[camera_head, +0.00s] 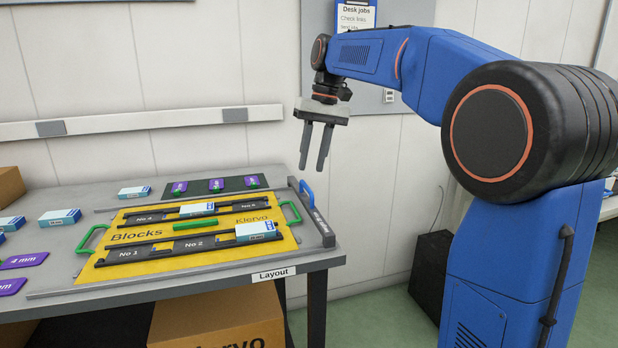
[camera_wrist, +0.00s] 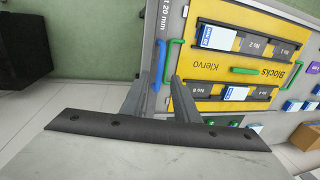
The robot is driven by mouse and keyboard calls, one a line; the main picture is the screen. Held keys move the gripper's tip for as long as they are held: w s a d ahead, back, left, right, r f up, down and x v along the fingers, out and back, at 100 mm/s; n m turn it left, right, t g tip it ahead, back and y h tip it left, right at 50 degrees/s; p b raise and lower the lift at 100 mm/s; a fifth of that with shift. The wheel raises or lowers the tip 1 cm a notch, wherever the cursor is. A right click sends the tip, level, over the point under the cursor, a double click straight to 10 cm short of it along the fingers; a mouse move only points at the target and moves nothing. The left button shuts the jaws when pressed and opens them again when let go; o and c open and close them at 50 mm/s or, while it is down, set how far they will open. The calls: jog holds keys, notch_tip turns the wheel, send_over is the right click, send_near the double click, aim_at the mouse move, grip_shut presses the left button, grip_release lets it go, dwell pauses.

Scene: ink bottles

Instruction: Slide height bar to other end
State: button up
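The height bar (camera_head: 318,227) is a dark grey bar with lettering at the right end of the table, across the end of the rails. A blue handle (camera_head: 307,191) stands on it. In the wrist view the bar (camera_wrist: 176,42) shows lettering ending in "20 mm", with the blue handle (camera_wrist: 161,62) just beyond my fingertips. My gripper (camera_head: 312,168) is open and empty, pointing down above the handle end of the bar. The wrist view shows its two fingers (camera_wrist: 157,82) apart, with nothing between them.
A yellow board (camera_head: 165,222) with black racks and green handles lies left of the bar; two blue-and-white boxes (camera_head: 255,231) sit in the racks. A front rail (camera_head: 160,279) runs along the table. Loose boxes (camera_head: 60,217) and purple cards (camera_head: 24,261) lie at the left.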

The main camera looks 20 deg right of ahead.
aim_at(307, 186)
jog(key=shift+a+f, duration=0.25)
jog(key=shift+f, duration=1)
jog(key=shift+a+f, duration=0.25)
jog(key=shift+f, duration=0.95)
jog(key=shift+c, duration=0.3)
grip_shut()
